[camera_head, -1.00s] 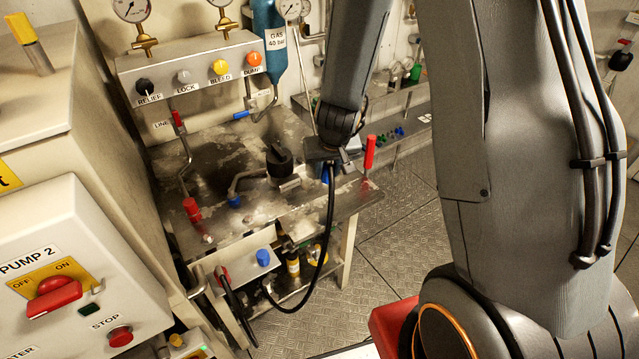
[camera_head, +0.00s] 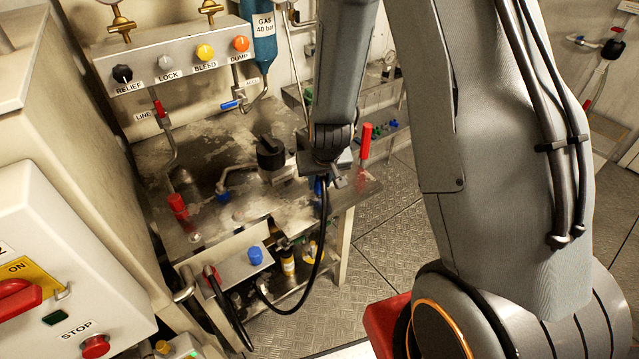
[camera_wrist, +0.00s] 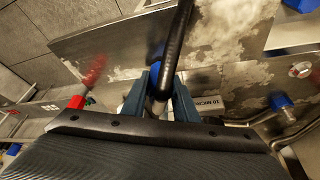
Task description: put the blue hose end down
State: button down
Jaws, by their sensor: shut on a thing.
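My gripper (camera_head: 330,180) is over the right part of the worn metal bench (camera_head: 290,215). In the wrist view, its two blue fingers (camera_wrist: 160,97) are shut on the blue hose end (camera_wrist: 158,62), with the black hose (camera_wrist: 176,45) running away from it. In the head view the black hose (camera_head: 325,225) hangs from the gripper in a loop over the bench's front edge to the shelf below. The blue hose end is mostly hidden there; a little blue shows under the gripper. I cannot tell if it touches the bench top.
A red upright handle (camera_head: 365,141) stands right of the gripper. The panel with several coloured knobs (camera_head: 185,62) is behind. Open floor (camera_head: 385,235) lies to the right.

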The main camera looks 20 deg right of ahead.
jog(key=shift+f, duration=0.35)
jog(key=c, duration=1.4)
grip_release()
jog(key=shift+r, duration=0.1)
jog(key=s+r+n+g+p, duration=0.1)
jog(key=s+r+g+p, duration=0.1)
jog(key=s+r, duration=1.5)
jog(key=p+v, duration=0.1)
jog(key=v, duration=0.3)
jog(key=shift+p, duration=0.3)
jog(key=shift+f, duration=0.1)
